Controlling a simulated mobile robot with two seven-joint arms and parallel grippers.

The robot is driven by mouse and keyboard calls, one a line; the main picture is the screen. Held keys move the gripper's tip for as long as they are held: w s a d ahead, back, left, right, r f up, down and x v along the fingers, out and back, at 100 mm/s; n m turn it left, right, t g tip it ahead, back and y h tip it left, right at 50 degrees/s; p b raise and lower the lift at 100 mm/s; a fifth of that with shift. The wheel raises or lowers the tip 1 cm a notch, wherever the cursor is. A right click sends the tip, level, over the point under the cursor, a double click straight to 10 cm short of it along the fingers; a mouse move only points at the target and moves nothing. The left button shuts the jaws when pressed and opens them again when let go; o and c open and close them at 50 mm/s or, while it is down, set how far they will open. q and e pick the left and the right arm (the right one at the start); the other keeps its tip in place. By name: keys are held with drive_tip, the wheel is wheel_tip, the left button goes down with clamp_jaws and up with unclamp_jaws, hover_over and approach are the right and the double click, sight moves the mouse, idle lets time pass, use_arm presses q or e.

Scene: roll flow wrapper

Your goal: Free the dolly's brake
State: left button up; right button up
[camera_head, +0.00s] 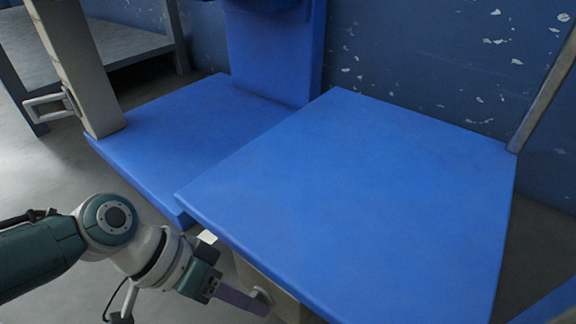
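My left gripper (212,272) is low in the picture, left of and below the near edge of a raised blue top (370,190). A purple bar (242,299) runs from beside the gripper to a pale grey body (280,296) under that top. The bar may be the dolly's brake lever, but I cannot be sure. The fingers are small and partly hidden, so I cannot tell whether they are open, or whether they touch or hold the bar. My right gripper is not in view. No wheels of a dolly show.
A lower blue platform (190,135) lies left of the raised top, with a grey post (80,65) and a metal handle (52,104) at its left. A chipped dark blue wall (430,60) stands behind. Grey floor (50,190) is clear at left.

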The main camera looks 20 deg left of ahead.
use_arm(q)
drive_tip(key=shift+o, duration=1.4)
drive_tip(key=shift+r, duration=0.15)
drive_tip(key=p+v, duration=0.7)
drive_tip(key=v, duration=0.2)
drive_tip(key=shift+a+r, duration=0.25)
